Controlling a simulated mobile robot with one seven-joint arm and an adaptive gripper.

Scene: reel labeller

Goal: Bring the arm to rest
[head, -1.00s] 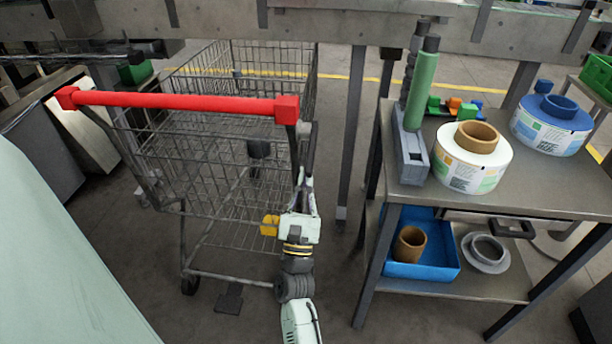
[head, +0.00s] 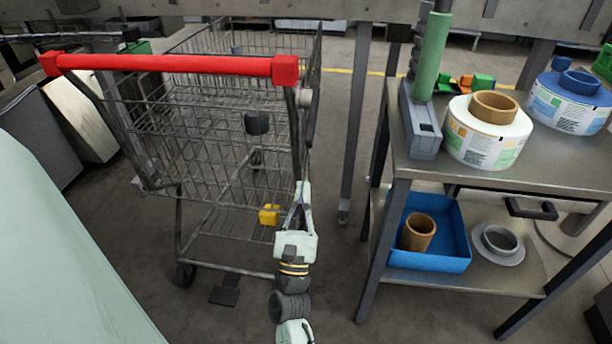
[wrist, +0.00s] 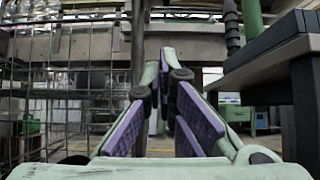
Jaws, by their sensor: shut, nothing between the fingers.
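My gripper (head: 303,190) is in the lower middle of the head view, in front of the shopping cart's right rear side and left of the steel table. Its fingers point away from me. In the wrist view my gripper (wrist: 168,60) shows its purple-padded fingers shut and empty, with the cart's wire mesh to the left and the table's edge to the right.
The wire cart (head: 215,150) has a red handle (head: 170,64). The steel table (head: 440,166) carries a white reel (head: 487,135) and a blue reel (head: 570,98). A blue bin (head: 440,240) stands on its lower shelf. Some floor (head: 345,255) is clear between cart and table.

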